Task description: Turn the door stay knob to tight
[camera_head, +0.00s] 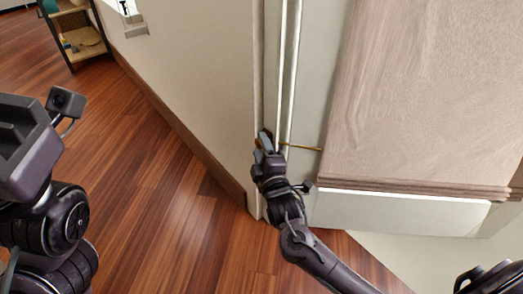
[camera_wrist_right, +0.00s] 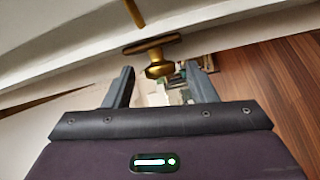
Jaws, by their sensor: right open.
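The door stay shows as a thin brass rod (camera_head: 302,147) running from the white frame toward the pale panel on the right. In the right wrist view its brass knob (camera_wrist_right: 158,70) hangs below a brass bar (camera_wrist_right: 152,43). My right gripper (camera_head: 265,141) is at the frame, at the left end of the rod. In the right wrist view its two fingers (camera_wrist_right: 161,82) are apart, one on each side of the knob, with visible gaps. In the head view the gripper hides the knob. My left arm is at the left edge; its gripper body (camera_head: 27,150) shows, but its fingertips do not.
A pale wood-textured panel (camera_head: 430,90) fills the upper right. A white frame (camera_head: 290,70) and cream wall (camera_head: 200,80) stand left of it. A small shelf (camera_head: 80,38) is at the far upper left. The wooden floor (camera_head: 150,190) between is clear.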

